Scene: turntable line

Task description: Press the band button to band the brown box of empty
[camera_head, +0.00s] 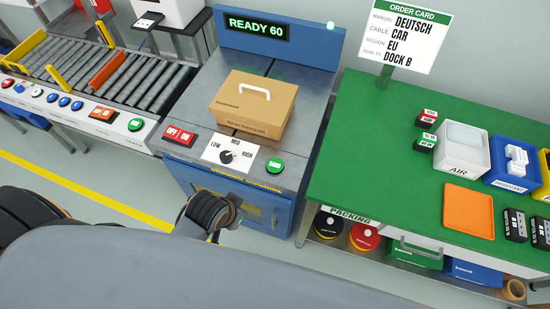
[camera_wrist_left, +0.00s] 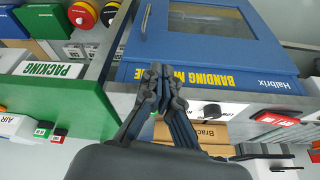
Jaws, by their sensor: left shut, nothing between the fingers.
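The brown box (camera_head: 252,105) with a white handle sits closed on the banding machine's (camera_head: 325,60) top, below a display (camera_head: 257,27) reading READY 60. The green band button (camera_head: 275,166) is on the machine's front right corner, right of the LOW/MID/HIGH dial (camera_head: 227,156). My left gripper (camera_head: 222,212) is low in front of the machine, apart from the button. In the left wrist view its fingers (camera_wrist_left: 160,78) are shut and empty before the machine front; the button cannot be made out there. My right gripper is not in view.
A red OFF/ON switch (camera_head: 180,136) is left of the dial. A roller conveyor (camera_head: 120,80) stands left. The green packing bench (camera_head: 360,150) stands right, with a white AIR bin (camera_head: 462,148), an orange tray (camera_head: 468,210) and an order card (camera_head: 405,35).

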